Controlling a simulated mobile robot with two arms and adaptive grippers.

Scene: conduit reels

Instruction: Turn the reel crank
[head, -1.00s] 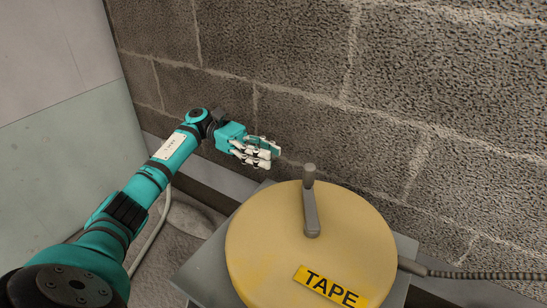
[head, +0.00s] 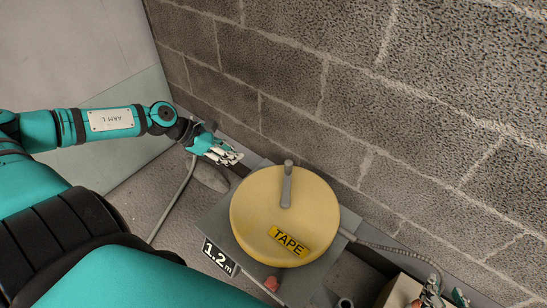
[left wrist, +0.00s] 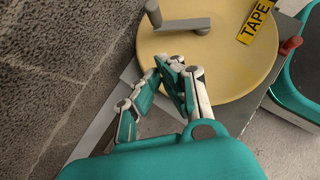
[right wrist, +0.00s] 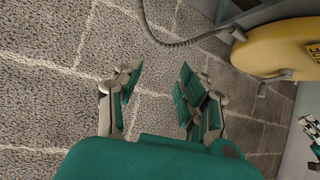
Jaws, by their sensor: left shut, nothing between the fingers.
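The yellow tape reel (head: 262,238) lies flat on a grey plate, its label reading TAPE. Its grey crank (head: 286,185) has an arm over the reel face and an upright handle near the back edge. The crank (left wrist: 185,24) also shows at the top of the left wrist view. My left gripper (head: 232,156) is shut and empty, left of the crank by the reel's back-left edge and apart from the handle. My right gripper (head: 440,296) is at the bottom right corner; in the right wrist view (right wrist: 158,88) its fingers are spread with nothing between them.
A block wall (head: 330,85) runs close behind the reel. A ribbed conduit (head: 385,247) leaves the reel to the right. A red knob (head: 271,284) and a 1.2m sign (head: 219,257) are at the front. A cardboard box (head: 400,291) stands at the lower right.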

